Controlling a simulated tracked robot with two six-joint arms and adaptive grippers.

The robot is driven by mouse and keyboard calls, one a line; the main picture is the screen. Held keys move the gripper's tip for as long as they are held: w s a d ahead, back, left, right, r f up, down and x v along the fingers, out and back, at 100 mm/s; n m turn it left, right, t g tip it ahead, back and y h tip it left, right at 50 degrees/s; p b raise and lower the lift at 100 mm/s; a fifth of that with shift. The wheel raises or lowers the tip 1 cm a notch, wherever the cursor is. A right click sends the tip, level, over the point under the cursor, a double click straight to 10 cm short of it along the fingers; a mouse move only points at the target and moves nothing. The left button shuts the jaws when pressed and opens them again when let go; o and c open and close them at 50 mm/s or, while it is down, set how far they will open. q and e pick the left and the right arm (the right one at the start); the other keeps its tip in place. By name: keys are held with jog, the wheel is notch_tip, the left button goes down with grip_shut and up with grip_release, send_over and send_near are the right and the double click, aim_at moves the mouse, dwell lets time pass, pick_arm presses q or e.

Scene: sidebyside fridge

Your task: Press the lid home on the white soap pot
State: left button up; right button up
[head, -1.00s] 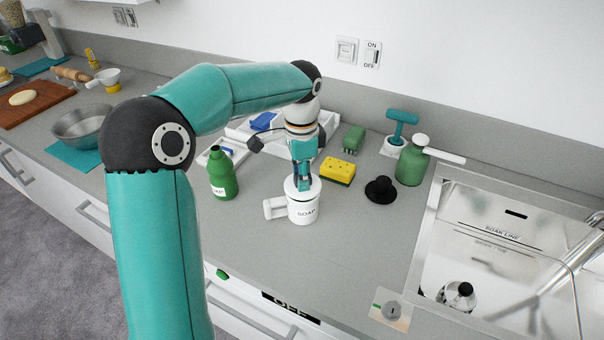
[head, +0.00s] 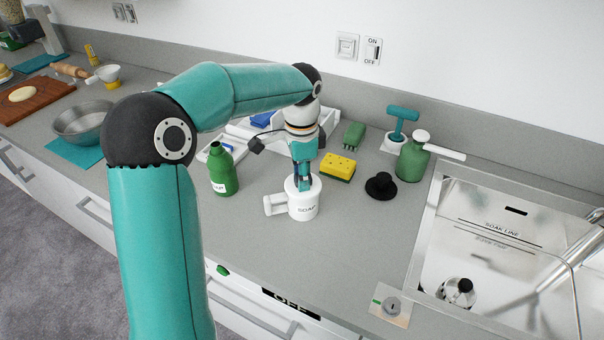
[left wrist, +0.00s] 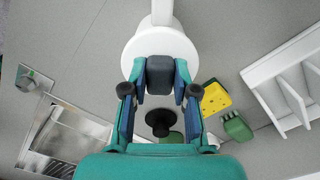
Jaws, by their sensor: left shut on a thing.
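The white soap pot (head: 304,212), marked SOAP, stands upright on the counter with its handle to the left. Its white lid (left wrist: 135,50) shows as a round disc in the left wrist view. My left gripper (head: 303,184) points straight down over the pot and is shut on the lid at its middle. A dark grey block (left wrist: 160,75) shows between the fingers there. The lid is at the pot's mouth; the fingers partly hide it, and I cannot tell whether it is fully seated. My right gripper is not in view.
A green bottle (head: 223,174) stands left of the pot. A yellow sponge (head: 338,167), a black stopper (head: 381,186) and a green pump bottle (head: 411,163) stand to the right. The sink (head: 480,240) is farther right. Counter in front of the pot is clear.

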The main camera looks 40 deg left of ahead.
pick_arm(q)
jog(key=shift+f, duration=0.25)
jog(key=o, duration=1)
jog(key=shift+o, duration=0.2)
notch_tip(320, 180, up, 12)
jog(key=shift+f, duration=0.1)
dwell(0.3)
